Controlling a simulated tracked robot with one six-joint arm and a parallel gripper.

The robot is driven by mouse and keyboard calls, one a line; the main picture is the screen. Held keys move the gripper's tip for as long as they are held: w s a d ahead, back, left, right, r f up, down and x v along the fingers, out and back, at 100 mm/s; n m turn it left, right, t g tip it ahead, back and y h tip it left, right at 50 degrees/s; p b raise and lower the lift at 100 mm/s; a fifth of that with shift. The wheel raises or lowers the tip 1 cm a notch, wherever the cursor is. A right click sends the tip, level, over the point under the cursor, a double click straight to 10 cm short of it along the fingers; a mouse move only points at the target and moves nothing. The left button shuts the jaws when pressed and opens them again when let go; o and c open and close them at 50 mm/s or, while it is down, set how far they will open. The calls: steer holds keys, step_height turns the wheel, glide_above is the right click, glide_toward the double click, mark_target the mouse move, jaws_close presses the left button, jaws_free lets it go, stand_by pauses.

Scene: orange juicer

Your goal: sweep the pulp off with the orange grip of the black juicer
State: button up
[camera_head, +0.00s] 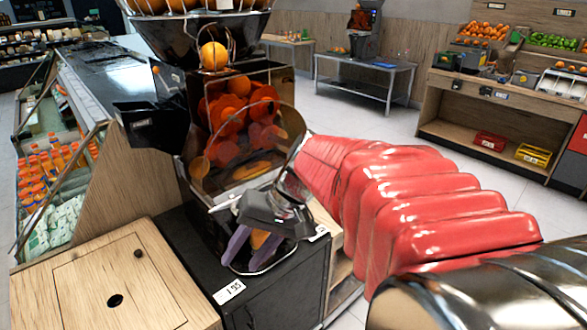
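The black juicer (169,165) stands in the middle, with orange parts behind its clear front cover. An orange oval piece (199,172) shows low on its left front; I cannot tell for sure whether it is the grip. My gripper (247,254) is at the lower front of the juicer, its dark body in front of the cover. Its two purplish fingers point down and stand apart. A small orange patch (258,238) shows between them; I cannot tell whether they touch it. Pulp cannot be made out, and my gripper hides part of the juicer's lower front.
The juicer stands on a black cabinet (262,296) with a price tag. A wooden box top (110,283) is at the lower left, beside a chilled bottle display (52,165). A metal table (365,82) and produce shelves (500,105) are farther back, with open floor before them.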

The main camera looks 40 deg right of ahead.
steer(key=s+a+n+t+h, duration=0.2)
steer(key=s+a+n+h, duration=0.2)
steer(key=s, duration=0.5)
steer(key=shift+a+r+n+h, duration=0.25)
steer(key=shift+r+n+h, duration=0.1)
steer(key=shift+h, duration=0.45)
steer(key=shift+c, duration=0.8)
steer(key=shift+a, duration=0.15)
